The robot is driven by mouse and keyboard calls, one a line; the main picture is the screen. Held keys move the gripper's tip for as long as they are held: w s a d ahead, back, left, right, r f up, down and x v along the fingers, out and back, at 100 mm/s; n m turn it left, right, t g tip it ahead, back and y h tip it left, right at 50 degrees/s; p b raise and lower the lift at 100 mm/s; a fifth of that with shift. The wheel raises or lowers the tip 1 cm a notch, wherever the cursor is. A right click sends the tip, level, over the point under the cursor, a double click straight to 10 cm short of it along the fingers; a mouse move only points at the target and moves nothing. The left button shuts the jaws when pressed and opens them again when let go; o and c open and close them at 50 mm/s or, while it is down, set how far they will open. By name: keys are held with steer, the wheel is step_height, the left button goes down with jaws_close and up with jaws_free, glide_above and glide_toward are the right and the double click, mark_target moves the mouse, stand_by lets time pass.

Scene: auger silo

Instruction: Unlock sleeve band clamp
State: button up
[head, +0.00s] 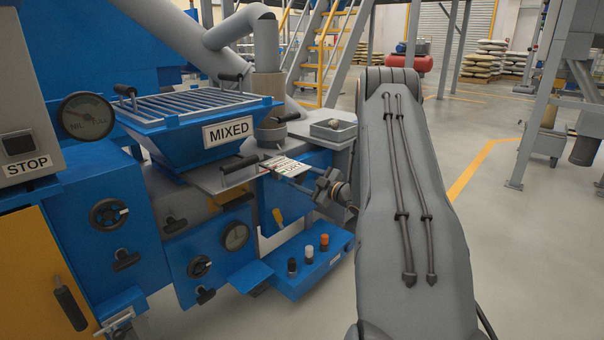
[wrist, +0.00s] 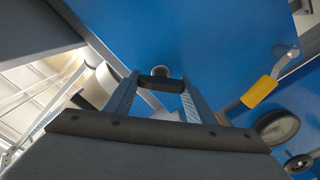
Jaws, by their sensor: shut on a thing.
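A tan sleeve (head: 268,86) sits under the grey elbow pipe in the head view. A dark handle (head: 231,77) sticks out to its left; I cannot tell for sure whether it belongs to the band clamp. My gripper (head: 305,186) is at the blue front panel below the worktop, right of and below the sleeve. In the wrist view my gripper (wrist: 160,88) is shut on a short dark handle (wrist: 158,84), which lies crosswise between the fingertips. A round grey end shows just behind it, against the blue panel.
A MIXED hopper (head: 212,120) with a grille stands left of the sleeve. A small tray (head: 333,130) is on the worktop. A yellow lever (wrist: 260,92) and a gauge (wrist: 276,127) are near my gripper. Open floor (head: 510,260) lies to the right.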

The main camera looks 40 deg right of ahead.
steer(key=n+p, duration=0.2)
steer(key=n, duration=0.2)
steer(key=shift+n, duration=0.3)
steer(key=n+p, duration=0.1)
steer(key=n, duration=0.3)
steer(key=shift+f+n+p, duration=0.15)
steer(key=shift+n+p, duration=0.25)
steer(key=o, duration=1)
steer(key=shift+o, duration=0.2)
steer(key=p+v, duration=0.2)
steer(key=v, duration=0.5)
steer(key=shift+s, duration=0.4)
steer(key=shift+p, duration=0.3)
